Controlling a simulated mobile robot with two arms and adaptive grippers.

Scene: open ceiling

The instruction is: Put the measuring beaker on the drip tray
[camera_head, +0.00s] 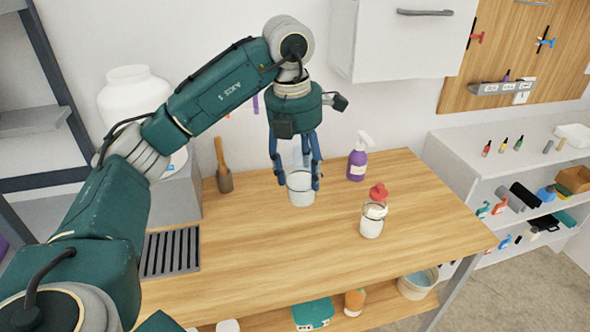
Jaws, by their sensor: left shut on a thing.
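The measuring beaker (300,192) is a clear, whitish cup near the back middle of the wooden table. My left gripper (296,176) reaches down from above, with its blue fingers on either side of the beaker, shut on it. The beaker looks upright and on or just above the tabletop; I cannot tell which. The drip tray (171,251) is a dark slatted grate at the table's left end, partly cut off by my left arm. No beaker stands on its visible part. My right gripper is not in view.
A purple spray bottle (357,162) stands right of the beaker, and a red-topped jar (373,218) in front to the right. A brown wooden-handled tool (222,170) stands at the back left. The tabletop (270,250) between the beaker and tray is clear.

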